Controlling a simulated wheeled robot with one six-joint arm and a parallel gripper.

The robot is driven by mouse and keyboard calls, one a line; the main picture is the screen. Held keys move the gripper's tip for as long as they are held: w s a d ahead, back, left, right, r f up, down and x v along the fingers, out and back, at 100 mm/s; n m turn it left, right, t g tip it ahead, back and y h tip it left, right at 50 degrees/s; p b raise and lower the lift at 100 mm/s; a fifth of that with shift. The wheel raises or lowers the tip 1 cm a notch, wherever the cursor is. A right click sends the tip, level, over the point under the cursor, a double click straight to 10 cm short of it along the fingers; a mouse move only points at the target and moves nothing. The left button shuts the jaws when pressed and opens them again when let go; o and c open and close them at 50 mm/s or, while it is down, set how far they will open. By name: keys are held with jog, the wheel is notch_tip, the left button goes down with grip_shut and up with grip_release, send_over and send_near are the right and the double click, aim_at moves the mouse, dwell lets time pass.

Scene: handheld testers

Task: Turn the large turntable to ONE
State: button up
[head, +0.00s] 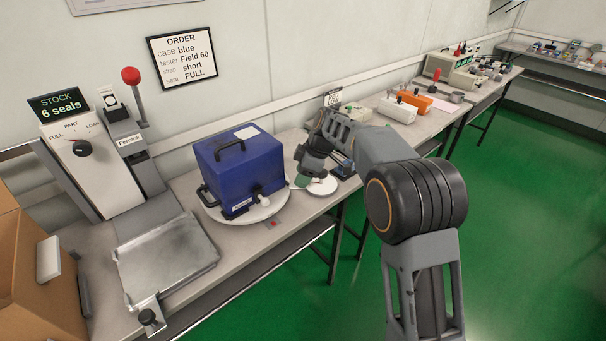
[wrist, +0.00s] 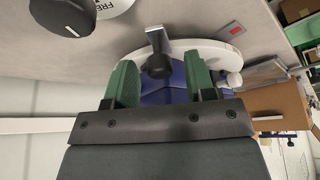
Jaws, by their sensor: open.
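The large turntable (head: 212,209) is a white disc on the bench, bearing a blue case (head: 238,172) with a black top handle. Its white rim also shows in the wrist view (wrist: 213,47). My gripper (head: 299,180) is at the right side of the turntable, with green fingers. In the wrist view my gripper (wrist: 160,83) is open, and a black knob on a metal bracket (wrist: 158,62) at the rim appears between the fingers. I cannot tell whether either finger touches it. The case is partly hidden behind the fingers there. No ONE label is legible.
A small white disc (head: 324,187) lies right of the turntable. A grey plate with a red mark (head: 271,224) is at the bench front. The seal machine (head: 80,155) and metal tray (head: 165,258) stand left, beside a cardboard box (head: 30,270). An order sign (head: 182,58) hangs behind.

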jog(key=p+v, duration=0.2)
jog(key=v, duration=1.2)
jog(key=shift+a, duration=0.1)
jog(key=s+d+f+m+h+p, duration=0.2)
jog(key=s+d+f+m+p, duration=0.3)
jog(key=m, duration=0.6)
jog(key=s+d+r+m+t+h+p, duration=0.1)
jog(key=s+d+r+m+p, duration=0.2)
jog(key=s, duration=0.7)
jog(key=s+d+r+m+t+h+p, duration=0.1)
jog(key=s+d+r+m+t+p, duration=0.1)
jog(key=s+d+r+p, duration=0.4)
jog(key=s+r+m, duration=0.1)
jog(key=s, duration=0.4)
jog(key=shift+d+r+m+h, duration=0.15)
jog(key=shift+d+m+h, duration=0.15)
